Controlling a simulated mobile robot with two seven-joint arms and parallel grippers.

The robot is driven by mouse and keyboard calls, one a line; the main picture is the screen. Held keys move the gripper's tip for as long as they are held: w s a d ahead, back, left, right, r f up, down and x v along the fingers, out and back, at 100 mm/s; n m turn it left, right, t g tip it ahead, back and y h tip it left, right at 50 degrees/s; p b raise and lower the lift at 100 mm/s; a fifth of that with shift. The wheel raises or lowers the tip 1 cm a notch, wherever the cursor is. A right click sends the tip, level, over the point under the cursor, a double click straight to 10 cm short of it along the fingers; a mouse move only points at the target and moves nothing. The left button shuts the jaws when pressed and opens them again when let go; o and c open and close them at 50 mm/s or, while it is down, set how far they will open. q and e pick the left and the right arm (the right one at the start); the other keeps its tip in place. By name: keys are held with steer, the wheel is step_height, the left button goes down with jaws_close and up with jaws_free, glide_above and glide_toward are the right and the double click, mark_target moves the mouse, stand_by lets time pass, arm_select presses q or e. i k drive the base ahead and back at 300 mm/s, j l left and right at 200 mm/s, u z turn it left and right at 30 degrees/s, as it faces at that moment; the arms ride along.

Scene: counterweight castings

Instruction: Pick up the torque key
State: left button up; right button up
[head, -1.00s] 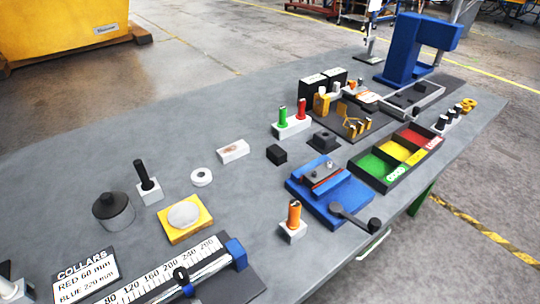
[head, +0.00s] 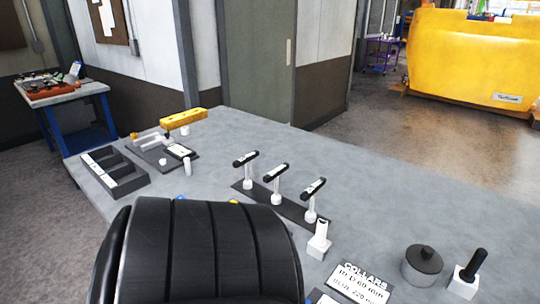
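Three T-handled tools stand upright in a row on a dark strip (head: 241,188) in the middle of the head view. Each has a black crossbar with a small pale label and a light shaft: a left one (head: 246,159), a middle one (head: 276,170) and a right one (head: 314,188). They look like torque keys, but the labels are too small to read and I cannot tell which one the task means. Neither of my grippers is in view.
A large black ribbed form close to the camera hides the table's near left. A dark compartment tray (head: 118,178) and a yellow-topped fixture (head: 183,118) stand farther left. A small white block (head: 318,245), collars sign (head: 358,283) and grey lidded pot (head: 422,265) stand right. The table's far middle is clear.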

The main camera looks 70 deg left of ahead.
mark_target(310, 215)
steer(key=u, duration=1.75)
steer(key=k+j+u, duration=0.15)
steer(key=u, duration=0.25)
